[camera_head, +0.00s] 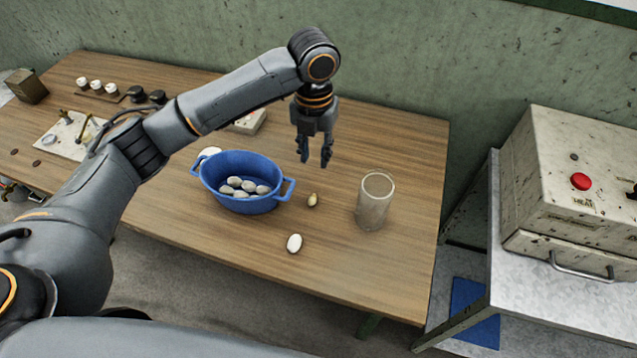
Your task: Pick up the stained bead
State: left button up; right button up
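A small brownish-yellow bead (312,200), which looks like the stained one, lies on the wooden table (400,150) between a blue basin and a glass. My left gripper (315,162) points down above and behind this bead, apart from it. Its two fingers are spread with a gap between them, and nothing shows in it. A larger white oval bead (294,243) lies nearer the table's front edge. The blue two-handled basin (240,205) holds several pale oval beads (245,187). My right gripper is not in view.
An empty-looking clear glass (375,202) stands right of the stained bead. Dark and white knobs (110,90) and a pale panel (68,135) are at the left. A metal stand with a red-button box (570,185) is at the right.

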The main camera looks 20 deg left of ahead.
pick_arm(q)
send_over(312, 198)
notch_tip(312, 198, down, 6)
jog(key=shift+d+r+p, duration=0.15)
jog(key=shift+r+p, duration=0.05)
jog(key=shift+p, duration=0.25)
jog(key=shift+w+f, duration=0.2)
jog(key=shift+f, duration=0.3)
jog(key=shift+w+f, duration=0.15)
jog(key=shift+f, duration=0.35)
jog(key=shift+s+f+p, duration=0.2)
jog(key=shift+f+p, duration=0.25)
jog(key=shift+f, duration=0.05)
jog(key=f, duration=0.1)
jog(key=f+p, duration=0.1)
jog(key=shift+s+f, duration=0.2)
jog(key=shift+f, duration=0.9)
jog(key=c, duration=0.4)
jog(key=shift+w, duration=0.1)
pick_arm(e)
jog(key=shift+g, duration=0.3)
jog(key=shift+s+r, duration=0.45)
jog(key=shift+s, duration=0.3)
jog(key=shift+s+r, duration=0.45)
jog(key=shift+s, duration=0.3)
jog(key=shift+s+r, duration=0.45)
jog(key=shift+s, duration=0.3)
